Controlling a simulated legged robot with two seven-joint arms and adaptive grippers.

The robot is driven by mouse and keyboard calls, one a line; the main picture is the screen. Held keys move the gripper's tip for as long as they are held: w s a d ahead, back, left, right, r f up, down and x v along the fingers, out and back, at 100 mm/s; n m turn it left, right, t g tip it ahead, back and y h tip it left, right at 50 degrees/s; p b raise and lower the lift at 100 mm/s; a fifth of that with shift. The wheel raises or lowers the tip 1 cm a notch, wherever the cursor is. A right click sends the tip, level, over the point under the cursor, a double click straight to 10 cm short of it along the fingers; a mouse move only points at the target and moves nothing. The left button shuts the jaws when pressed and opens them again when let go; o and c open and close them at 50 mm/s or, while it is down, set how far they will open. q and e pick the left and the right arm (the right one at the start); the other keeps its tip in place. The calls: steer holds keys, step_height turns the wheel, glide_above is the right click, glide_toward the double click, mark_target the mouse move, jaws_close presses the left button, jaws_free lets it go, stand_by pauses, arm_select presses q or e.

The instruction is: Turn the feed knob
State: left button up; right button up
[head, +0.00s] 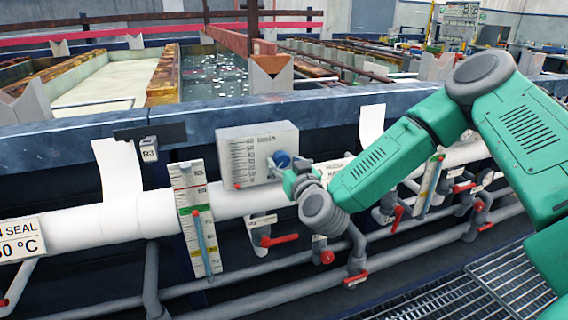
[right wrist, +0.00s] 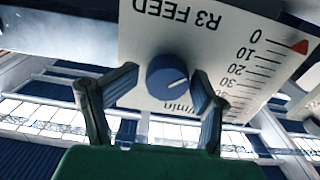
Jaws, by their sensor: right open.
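The feed knob (head: 281,158) is a round blue knob on the right part of a light grey box (head: 240,155) mounted above the white pipe. In the right wrist view the knob (right wrist: 167,77) sits on a white panel (right wrist: 215,50) that reads "R3 FEED" upside down. A light pointer line shows on the knob's face. My right gripper (head: 290,172) is at the knob, partly hidden by its own wrist. In the right wrist view its open fingers (right wrist: 165,82) stand either side of the knob, with a visible gap on the left; contact on the right is unclear. My left gripper is out of view.
The panel scale has a red marker (right wrist: 299,47) near 0. A white pipe (head: 60,235) runs below the box, with red-handled valves (head: 278,240) under it. A green-and-white gauge strip (head: 190,215) stands left of the box. Open tanks (head: 215,75) lie behind the blue ledge.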

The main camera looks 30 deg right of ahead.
steer(key=shift+w+d+f, duration=0.2)
steer(key=shift+d+f, duration=0.05)
steer(key=shift+d, duration=0.05)
steer(key=shift+s+a+r, duration=0.1)
steer(key=shift+a+r, duration=0.15)
steer(key=shift+a, duration=0.4)
steer(key=c, duration=1)
steer(key=shift+a+r, duration=0.2)
steer(key=shift+a, duration=0.2)
steer(key=shift+c, duration=0.7)
steer(key=shift+d+f, duration=0.1)
steer(key=shift+d, duration=0.35)
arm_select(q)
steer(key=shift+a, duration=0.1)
arm_select(e)
steer(key=shift+a, duration=0.15)
